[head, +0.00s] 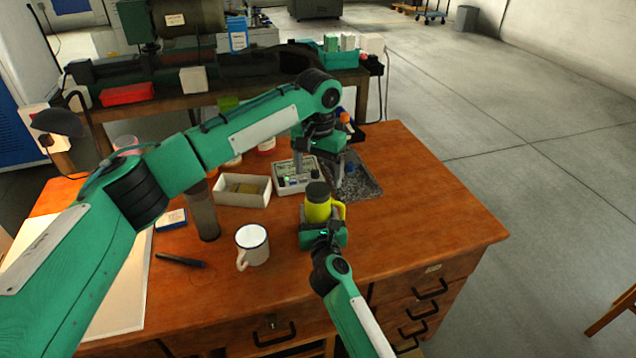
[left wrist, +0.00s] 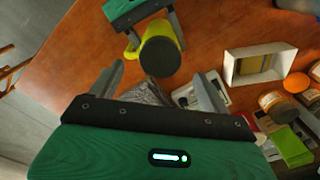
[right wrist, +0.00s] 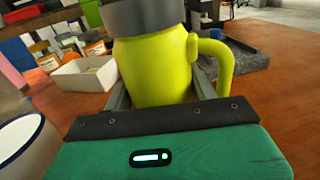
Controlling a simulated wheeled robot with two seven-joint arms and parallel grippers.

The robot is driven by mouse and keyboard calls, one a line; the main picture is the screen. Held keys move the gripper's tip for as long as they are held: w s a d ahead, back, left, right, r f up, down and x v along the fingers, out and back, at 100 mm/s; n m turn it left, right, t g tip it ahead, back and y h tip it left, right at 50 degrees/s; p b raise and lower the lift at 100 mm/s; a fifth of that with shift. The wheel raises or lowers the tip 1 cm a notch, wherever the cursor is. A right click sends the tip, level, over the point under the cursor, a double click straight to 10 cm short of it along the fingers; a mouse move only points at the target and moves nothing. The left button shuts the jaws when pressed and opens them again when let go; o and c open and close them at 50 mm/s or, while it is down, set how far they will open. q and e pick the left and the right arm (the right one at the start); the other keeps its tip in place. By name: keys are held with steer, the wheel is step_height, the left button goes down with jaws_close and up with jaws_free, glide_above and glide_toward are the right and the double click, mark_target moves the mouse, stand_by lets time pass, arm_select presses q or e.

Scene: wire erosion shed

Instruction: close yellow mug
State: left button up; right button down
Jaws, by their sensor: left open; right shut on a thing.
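The yellow mug (head: 319,210) stands upright near the front middle of the wooden workbench, with a dark grey lid (head: 317,190) on its top. I cannot tell how tightly the lid sits. My right gripper (head: 320,226) is shut around the mug's body; the right wrist view shows the mug (right wrist: 155,72) between its fingers, handle to the right, lid (right wrist: 146,14) cut off by the frame. My left gripper (head: 327,182) is open and empty, pointing down, behind the mug and apart from it. In the left wrist view the lid (left wrist: 160,57) lies beyond the open fingers (left wrist: 162,85).
A white enamel mug (head: 252,247) stands left of the yellow mug. Behind are a cream box (head: 243,200), a small tray of parts (head: 290,187) and a dark speckled plate (head: 365,185). A black pen (head: 180,260) lies at the left. The bench's right side is clear.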

arm_select(q)
step_height(320, 180, up, 7)
steer(key=shift+r, duration=0.2)
arm_select(e)
steer(key=shift+c, duration=1.9)
jaws_free()
arm_select(q)
steer(key=shift+r, duration=0.2)
arm_select(e)
steer(key=s, duration=0.4)
steer(key=s+d, duration=0.1)
steer(key=s, duration=0.4)
steer(key=s+d, duration=0.1)
steer(key=s, duration=0.3)
steer(key=shift+s+d, duration=0.1)
steer(key=shift+s, duration=0.25)
